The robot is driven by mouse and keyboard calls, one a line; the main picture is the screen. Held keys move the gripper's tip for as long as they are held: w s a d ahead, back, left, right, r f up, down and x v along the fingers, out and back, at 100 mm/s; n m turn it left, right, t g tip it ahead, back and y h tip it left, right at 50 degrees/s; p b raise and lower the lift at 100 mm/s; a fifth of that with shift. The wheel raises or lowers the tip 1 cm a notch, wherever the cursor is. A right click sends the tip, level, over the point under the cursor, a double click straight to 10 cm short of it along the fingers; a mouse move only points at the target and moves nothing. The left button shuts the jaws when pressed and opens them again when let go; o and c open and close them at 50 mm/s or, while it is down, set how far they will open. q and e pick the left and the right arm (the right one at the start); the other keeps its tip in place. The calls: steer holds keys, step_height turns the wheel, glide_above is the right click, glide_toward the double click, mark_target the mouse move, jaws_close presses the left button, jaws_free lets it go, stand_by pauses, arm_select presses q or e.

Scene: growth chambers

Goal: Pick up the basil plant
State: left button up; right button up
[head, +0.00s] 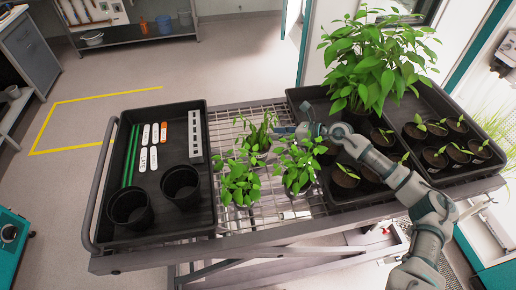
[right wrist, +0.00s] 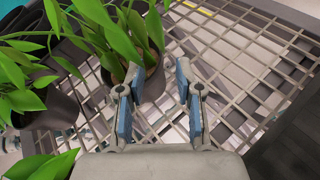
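Several leafy green potted plants stand on the cart's wire mesh: one at the back (head: 256,136), one at front left (head: 239,184) and one at right (head: 298,166). I cannot tell for sure which is the basil. My right gripper (head: 284,131) is beside the back plant, on its right. A plant in a dark pot (right wrist: 152,84) stands just beyond the fingertips, toward the left finger. My left gripper is out of view.
A black tray (head: 160,239) at left holds two empty pots, labels, green sticks and a white strip. A right-hand tray (head: 345,194) holds a large bushy plant (head: 372,65) and several seedling pots. Bare mesh (head: 265,215) lies in front of the plants.

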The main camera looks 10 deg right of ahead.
steer(key=x, duration=0.4)
steer(key=shift+w+a+p, duration=0.1)
steer(key=shift+a+p, duration=0.2)
steer(key=shift+w+f, duration=0.15)
steer(key=shift+f, duration=0.05)
steer(key=c, duration=0.6)
steer(key=shift+a, duration=0.15)
jaws_close()
steer(key=shift+r, duration=0.1)
